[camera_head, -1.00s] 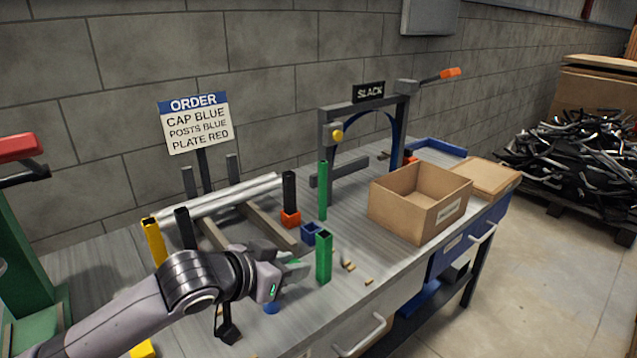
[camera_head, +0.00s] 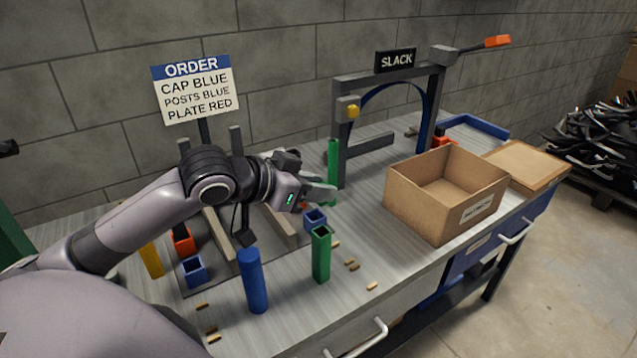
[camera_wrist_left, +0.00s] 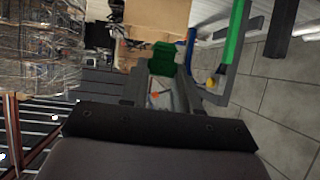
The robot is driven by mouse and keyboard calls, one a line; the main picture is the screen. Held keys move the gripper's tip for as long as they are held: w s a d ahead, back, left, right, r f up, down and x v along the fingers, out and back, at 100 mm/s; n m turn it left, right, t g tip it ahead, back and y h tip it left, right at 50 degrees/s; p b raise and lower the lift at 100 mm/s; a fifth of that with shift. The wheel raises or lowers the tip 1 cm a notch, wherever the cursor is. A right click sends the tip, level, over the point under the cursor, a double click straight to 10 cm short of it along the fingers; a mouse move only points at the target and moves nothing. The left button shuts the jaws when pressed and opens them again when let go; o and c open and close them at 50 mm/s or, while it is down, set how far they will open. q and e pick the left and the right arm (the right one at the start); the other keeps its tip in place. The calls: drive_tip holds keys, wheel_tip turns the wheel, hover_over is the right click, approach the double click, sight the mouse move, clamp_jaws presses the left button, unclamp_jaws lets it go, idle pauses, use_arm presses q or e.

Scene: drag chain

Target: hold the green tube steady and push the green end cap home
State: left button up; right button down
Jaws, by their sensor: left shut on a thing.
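A short green square tube (camera_head: 321,257) stands upright and open-topped near the bench's front edge. A taller, thin green post (camera_head: 333,158) stands behind it beside the grey frame; one green upright also shows in the left wrist view (camera_wrist_left: 235,40). My left gripper (camera_head: 322,194) is above and behind the short tube, overlapping the tall post's lower part in the head view. It is shut on a small green piece, seen ahead of the fingers in the left wrist view, apparently the green end cap (camera_wrist_left: 163,58). The fingers mostly hide it in the head view. My right gripper is out of view.
A blue cylinder (camera_head: 252,280) and blue square cups (camera_head: 315,219) stand near the short tube, with small brass pieces (camera_head: 351,264) beside it. An open cardboard box (camera_head: 420,212) stands to the right. The grey SLACK frame (camera_head: 342,130) rises behind.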

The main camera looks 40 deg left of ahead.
use_arm(q)
drive_tip(key=shift+f+b, duration=1.2)
drive_tip(key=shift+f, duration=1.75)
drive_tip(key=shift+r, duration=0.1)
drive_tip(key=shift+p, duration=0.5)
drive_tip(key=shift+p, duration=0.45)
drive_tip(key=shift+p, duration=0.45)
